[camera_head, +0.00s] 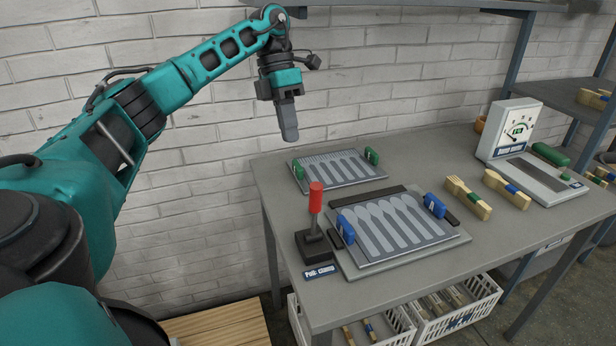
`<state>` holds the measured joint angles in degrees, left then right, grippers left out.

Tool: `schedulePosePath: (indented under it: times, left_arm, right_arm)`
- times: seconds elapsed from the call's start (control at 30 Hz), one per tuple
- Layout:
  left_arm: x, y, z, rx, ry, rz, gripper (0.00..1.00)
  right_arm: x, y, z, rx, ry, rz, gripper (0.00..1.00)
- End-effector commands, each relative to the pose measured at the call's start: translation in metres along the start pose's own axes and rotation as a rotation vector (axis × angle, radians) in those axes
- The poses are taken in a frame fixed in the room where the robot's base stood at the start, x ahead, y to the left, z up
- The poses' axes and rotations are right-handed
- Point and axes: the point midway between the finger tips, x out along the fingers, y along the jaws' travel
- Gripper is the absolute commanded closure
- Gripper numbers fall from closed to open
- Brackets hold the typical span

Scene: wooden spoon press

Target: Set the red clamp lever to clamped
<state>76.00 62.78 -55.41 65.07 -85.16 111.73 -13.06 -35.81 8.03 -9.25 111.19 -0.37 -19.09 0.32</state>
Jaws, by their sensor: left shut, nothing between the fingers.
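The clamp lever (316,198) has a red grip and stands about upright on a black base (314,248) near the table's front left. A blue label (321,271) lies in front of the base. To its right, a press plate (395,228) with spoon shapes sits between two blue handles on a grey bed (362,272). My left gripper (290,132) is shut and empty. It points down in the air, above and to the left of the lever in the picture, apart from it. My right gripper is not in view.
A second spoon plate (338,172) with green handles lies behind the lever. Bundles of wooden spoons (467,198) and a dial device (513,130) stand at the right. White crates (455,312) are below the table (276,196). A brick wall is behind.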

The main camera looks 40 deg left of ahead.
Motion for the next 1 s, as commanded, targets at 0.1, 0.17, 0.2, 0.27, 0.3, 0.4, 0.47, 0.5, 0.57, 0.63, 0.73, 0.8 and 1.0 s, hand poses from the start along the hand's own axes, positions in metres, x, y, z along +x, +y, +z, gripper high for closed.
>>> schedulePosePath:
  times: [0.1,0.17,0.2,0.27,0.3,0.4,0.47,0.5,0.57,0.63,0.73,0.8,1.0]
  left_arm:
    - [0.028,0.001,-0.002,-0.002,0.006,0.001,1.00]
    - [0.041,0.001,-0.001,-0.002,0.006,0.001,1.00]
    - [0.050,0.001,-0.001,-0.002,0.006,0.001,1.00]
    - [0.063,0.001,-0.002,-0.003,0.006,0.002,1.00]
    - [0.071,0.001,-0.001,-0.003,0.005,0.002,1.00]
    - [0.082,-0.007,0.000,0.002,0.002,0.002,1.00]
    - [0.085,-0.014,0.000,0.002,0.002,0.003,1.00]
    - [0.087,-0.018,0.000,0.000,0.001,0.003,1.00]
    - [0.090,-0.024,0.000,0.000,0.002,0.003,1.00]
    - [0.092,-0.030,0.000,-0.001,0.002,0.002,1.00]
    - [0.095,-0.034,0.001,-0.002,0.002,0.002,1.00]
    - [0.095,-0.036,0.001,-0.003,0.002,0.001,1.00]
    - [0.096,-0.036,0.001,-0.003,0.001,0.002,1.00]
  right_arm:
    - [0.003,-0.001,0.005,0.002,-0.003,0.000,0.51]
    - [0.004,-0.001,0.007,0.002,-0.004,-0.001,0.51]
    - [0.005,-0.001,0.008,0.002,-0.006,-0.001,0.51]
    - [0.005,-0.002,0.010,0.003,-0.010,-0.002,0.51]
    - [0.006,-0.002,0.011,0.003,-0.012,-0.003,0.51]
    - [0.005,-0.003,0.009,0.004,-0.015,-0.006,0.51]
    - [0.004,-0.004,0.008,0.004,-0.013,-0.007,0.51]
    - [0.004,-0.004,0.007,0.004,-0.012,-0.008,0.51]
    - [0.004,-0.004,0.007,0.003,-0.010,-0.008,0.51]
    - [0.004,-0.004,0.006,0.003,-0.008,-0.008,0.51]
    - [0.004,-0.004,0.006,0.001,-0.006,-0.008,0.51]
    - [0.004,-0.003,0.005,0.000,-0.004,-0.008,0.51]
    - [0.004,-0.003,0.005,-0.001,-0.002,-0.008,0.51]
